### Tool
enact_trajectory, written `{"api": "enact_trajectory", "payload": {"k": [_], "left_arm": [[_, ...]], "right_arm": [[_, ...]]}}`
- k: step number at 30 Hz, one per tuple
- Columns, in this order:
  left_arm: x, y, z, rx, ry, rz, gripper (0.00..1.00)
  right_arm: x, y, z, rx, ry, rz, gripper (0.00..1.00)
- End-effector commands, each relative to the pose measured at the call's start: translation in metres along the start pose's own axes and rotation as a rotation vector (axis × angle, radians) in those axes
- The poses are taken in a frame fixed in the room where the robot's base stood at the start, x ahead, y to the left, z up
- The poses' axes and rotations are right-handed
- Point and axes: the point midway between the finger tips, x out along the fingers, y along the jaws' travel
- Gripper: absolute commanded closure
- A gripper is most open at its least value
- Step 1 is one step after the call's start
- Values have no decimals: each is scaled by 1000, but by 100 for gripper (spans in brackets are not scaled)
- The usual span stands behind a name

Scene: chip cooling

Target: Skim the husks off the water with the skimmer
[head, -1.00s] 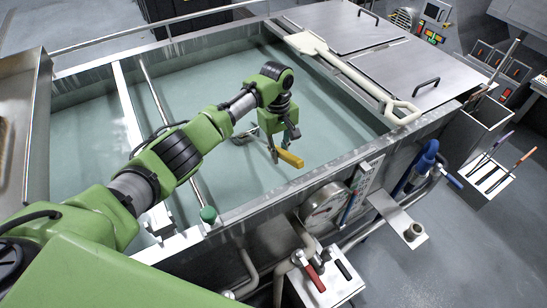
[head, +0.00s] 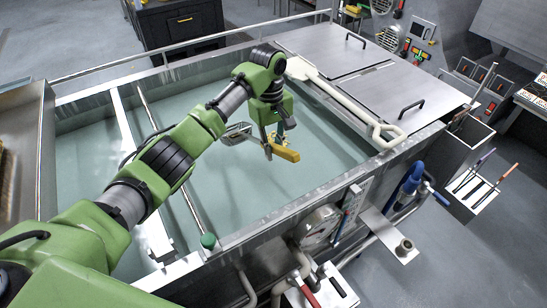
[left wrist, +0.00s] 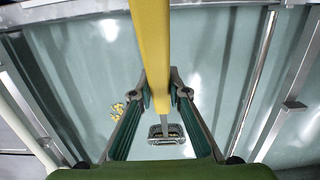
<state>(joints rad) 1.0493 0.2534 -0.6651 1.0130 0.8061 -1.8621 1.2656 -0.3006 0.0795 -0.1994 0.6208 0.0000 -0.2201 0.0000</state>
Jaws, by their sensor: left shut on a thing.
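My left gripper (head: 272,138) is shut on the skimmer's yellow handle (head: 285,154), above the water (head: 325,150) in the tank. In the left wrist view, the handle (left wrist: 152,45) runs between the two fingers (left wrist: 160,88). The skimmer's metal head (head: 237,131) is on the left of the gripper in the head view; in the left wrist view the head (left wrist: 166,132) is below the fingers. I cannot tell whether it touches the water. A small cluster of yellowish husks (left wrist: 119,110) floats left of the skimmer head in the left wrist view. My right gripper is out of view.
A white paddle (head: 345,98) lies along the tank's right side, beside metal lids (head: 385,95). Metal bars cross the tank's left part, with a green knob (head: 208,241) at the near rim. Valves and a gauge (head: 322,224) line the front wall.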

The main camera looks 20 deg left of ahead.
Motion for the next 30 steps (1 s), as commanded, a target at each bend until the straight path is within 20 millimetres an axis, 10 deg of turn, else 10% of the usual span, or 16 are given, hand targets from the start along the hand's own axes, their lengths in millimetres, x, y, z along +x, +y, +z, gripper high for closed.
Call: {"api": "enact_trajectory", "payload": {"k": [15, 30], "left_arm": [[-71, 1, 5, 0, 5, 3, 100], [-86, 0, 8, 0, 1, 0, 100]], "right_arm": [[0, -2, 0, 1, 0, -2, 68], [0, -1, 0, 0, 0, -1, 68]]}}
